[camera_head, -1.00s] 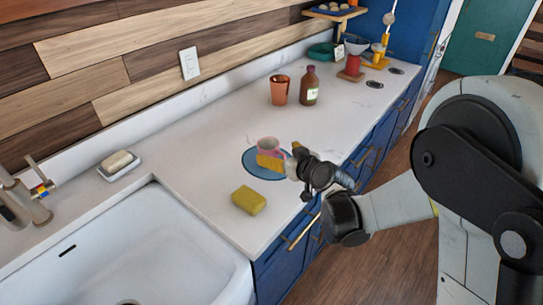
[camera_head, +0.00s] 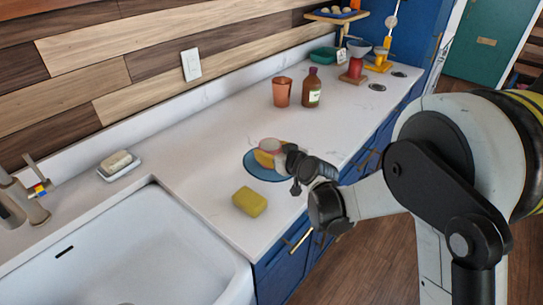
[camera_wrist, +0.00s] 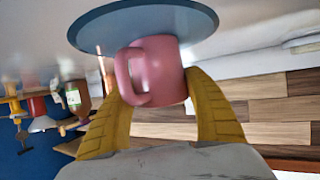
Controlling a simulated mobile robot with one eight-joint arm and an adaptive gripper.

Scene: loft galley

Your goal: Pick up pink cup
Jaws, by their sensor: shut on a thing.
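The gripper is shut on the cup, one finger against each side. In the head view the cup (camera_head: 271,145) shows only in part, behind and above a yellow finger, at the blue plate (camera_head: 254,171). The plate (camera_wrist: 90,35) also shows beyond the cup in the wrist view. I cannot tell whether the cup still touches the plate.
A yellow sponge (camera_head: 249,202) lies on the counter in front of the plate. An orange cup (camera_head: 282,92) and a brown bottle (camera_head: 311,88) stand behind it. The sink (camera_head: 130,245) is at the left.

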